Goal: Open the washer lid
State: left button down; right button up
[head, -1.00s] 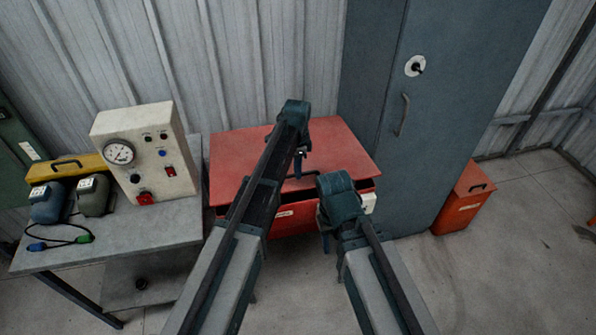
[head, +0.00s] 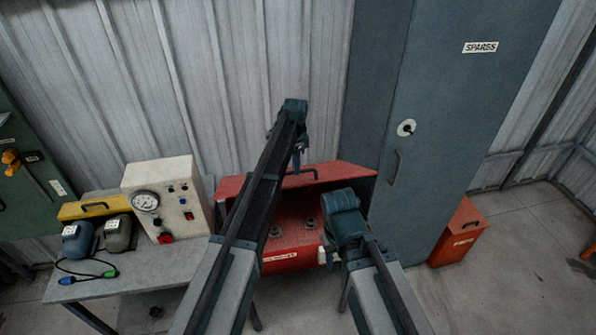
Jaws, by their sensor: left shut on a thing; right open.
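The red washer (head: 290,238) stands against the wall, between the grey bench and the tall cabinet. Its red lid (head: 330,174) is raised and tilted up at the back, and the dark red inside with a few round fittings shows. My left gripper (head: 297,168) is shut on the dark handle at the lid's edge; my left arm hides part of the lid and tub. My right gripper (head: 327,256) is open by the washer's front right corner, partly hidden by its own arm. I cannot tell whether it touches the washer.
A grey bench (head: 150,268) at left carries a cream gauge box (head: 172,180), a blue unit (head: 78,241), a grey-green unit (head: 118,233) and a yellow case (head: 93,207). A tall cabinet (head: 450,100) and an orange bin (head: 460,232) stand right. Floor at front right is clear.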

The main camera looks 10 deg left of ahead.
pick_arm(q)
jog(key=shift+w+a, duration=0.35)
jog(key=shift+w, duration=0.4)
jog(key=c, duration=1.2)
grip_release()
jog(key=o, duration=0.4)
jog(key=shift+w+a+f, duration=0.1)
jog(key=shift+w+f, duration=0.2)
jog(key=shift+w, duration=0.1)
jog(key=shift+c, duration=0.2)
jog(key=shift+s+r, duration=0.1)
jog(key=shift+s, duration=0.1)
pick_arm(e)
jog(key=shift+w+a+f, duration=0.1)
jog(key=shift+w, duration=0.25)
pick_arm(q)
jog(key=shift+s, duration=0.1)
jog(key=shift+r, duration=0.1)
